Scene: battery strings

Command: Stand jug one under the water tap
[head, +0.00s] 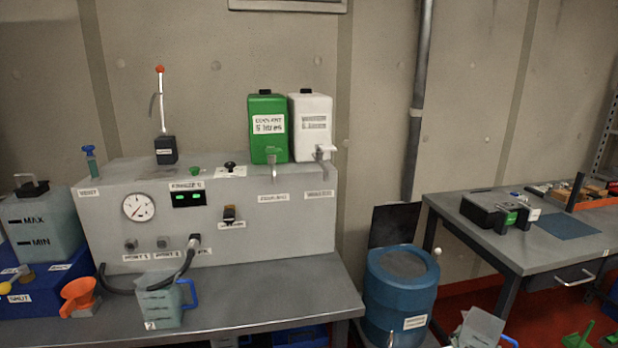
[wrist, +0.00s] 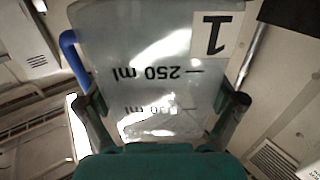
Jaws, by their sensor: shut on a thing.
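Jug one (wrist: 150,70), a clear jug with a "1" label, 250 ml marks and a blue handle, fills the middle of the wrist view, its markings upside down there. My gripper (wrist: 163,108) is shut on it, one finger on each side. In the head view the jug (head: 480,329) is at the bottom right, partly cut off, away from the bench. The water tap (head: 322,153) is on the white container (head: 311,112), which stands on the grey machine box beside the green coolant container (head: 268,112) with its own tap (head: 271,158).
A second jug (head: 160,303), labelled 2, stands on the bench (head: 250,300) at front left. A hose (head: 187,262) runs behind it. An orange funnel (head: 78,294) is further left. Bench right of jug two is clear. A blue drum (head: 400,290) stands beside the bench.

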